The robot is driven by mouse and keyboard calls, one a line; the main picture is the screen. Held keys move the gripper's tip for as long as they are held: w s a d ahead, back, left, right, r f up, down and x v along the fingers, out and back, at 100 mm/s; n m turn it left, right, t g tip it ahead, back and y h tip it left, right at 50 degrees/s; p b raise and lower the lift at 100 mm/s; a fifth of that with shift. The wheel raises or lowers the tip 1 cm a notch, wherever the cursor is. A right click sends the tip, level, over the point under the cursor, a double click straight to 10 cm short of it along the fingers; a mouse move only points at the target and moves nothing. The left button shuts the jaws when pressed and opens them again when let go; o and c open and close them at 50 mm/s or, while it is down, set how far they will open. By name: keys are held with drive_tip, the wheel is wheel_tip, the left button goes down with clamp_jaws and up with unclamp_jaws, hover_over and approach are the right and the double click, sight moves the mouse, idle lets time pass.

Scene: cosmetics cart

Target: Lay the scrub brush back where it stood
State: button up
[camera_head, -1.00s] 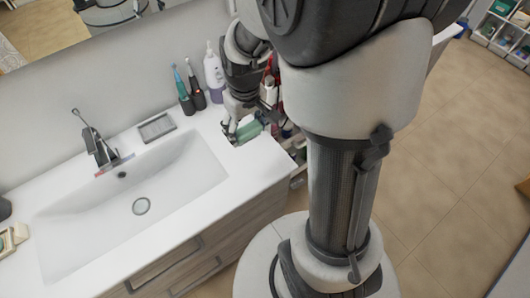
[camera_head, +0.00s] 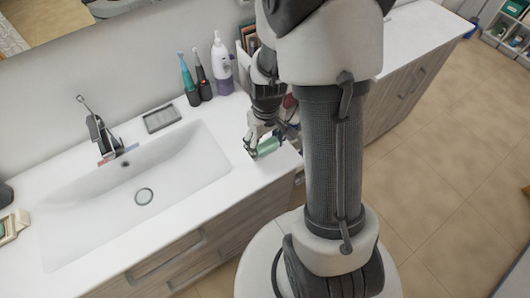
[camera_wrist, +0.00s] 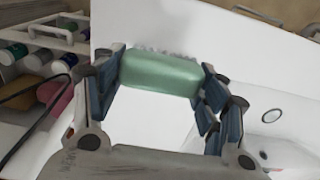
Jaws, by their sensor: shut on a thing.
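The scrub brush is a green block (camera_wrist: 160,72) with grey bristles on its far side in the wrist view. In the head view it is the small green thing (camera_head: 267,147) near the right end of the white washbasin counter (camera_head: 228,118). My gripper (camera_wrist: 160,82) is shut on the brush, with one finger at each end. In the head view my gripper (camera_head: 262,139) points down at the counter's right end. I cannot tell whether the brush touches the counter. Its underside is hidden.
A purple-and-white bottle (camera_head: 221,66) and two electric toothbrushes (camera_head: 195,78) stand by the wall behind my gripper. The basin (camera_head: 150,185) lies to the left. In the wrist view, a cart with several bottles (camera_wrist: 38,60) is at the left. The counter between basin and brush is clear.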

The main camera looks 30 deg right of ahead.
sight(265, 151)
wheel_tip(265, 151, down, 4)
drive_tip(key=shift+f+b, duration=0.2)
drive_tip(key=shift+b, duration=0.45)
drive_tip(key=shift+r, duration=0.1)
drive_tip(key=o, duration=0.7)
drive_tip(key=shift+f, duration=0.2)
drive_tip(key=o, duration=0.4)
drive_tip(key=shift+r, duration=0.15)
